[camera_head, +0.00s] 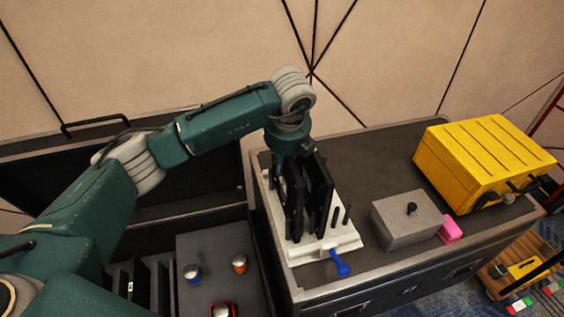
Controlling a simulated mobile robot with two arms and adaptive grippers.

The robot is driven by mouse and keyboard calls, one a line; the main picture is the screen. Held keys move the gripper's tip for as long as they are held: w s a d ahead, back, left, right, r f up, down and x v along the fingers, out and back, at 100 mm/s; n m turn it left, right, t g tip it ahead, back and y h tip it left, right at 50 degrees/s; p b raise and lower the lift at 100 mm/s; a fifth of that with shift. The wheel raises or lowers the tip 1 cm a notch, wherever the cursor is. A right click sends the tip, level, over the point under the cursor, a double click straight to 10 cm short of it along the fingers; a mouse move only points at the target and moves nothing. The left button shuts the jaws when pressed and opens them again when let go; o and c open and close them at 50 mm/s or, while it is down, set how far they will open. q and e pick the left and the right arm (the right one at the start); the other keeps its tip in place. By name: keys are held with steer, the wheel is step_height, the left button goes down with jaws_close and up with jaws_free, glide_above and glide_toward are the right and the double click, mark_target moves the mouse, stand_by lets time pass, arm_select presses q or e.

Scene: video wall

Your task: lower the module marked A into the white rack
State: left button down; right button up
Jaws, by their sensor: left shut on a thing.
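The white rack (345,243) sits at the left end of the dark worktop, with short dark uprights at its right side. Tall black panel-like modules stand upright over it. My left gripper (297,160) points down above the rack and is shut on a black module (319,192) that hangs upright there. No letter A can be read on it from here. The fingers blend into the dark module. I cannot tell whether its lower edge is inside a slot or just above it. My right gripper is out of view.
A blue-handled tool (339,263) lies at the rack's front edge. A grey box (405,220) with a black knob, a pink block (451,230) and a yellow case (485,160) stand to the right. An open dark case (215,220) is at left.

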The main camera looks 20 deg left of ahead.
arm_select(q)
steer(key=shift+f+b, duration=0.45)
stand_by(0.5)
steer(key=c, duration=1)
jaws_free()
steer(key=shift+r+p, duration=1.95)
steer(key=shift+r, duration=2.05)
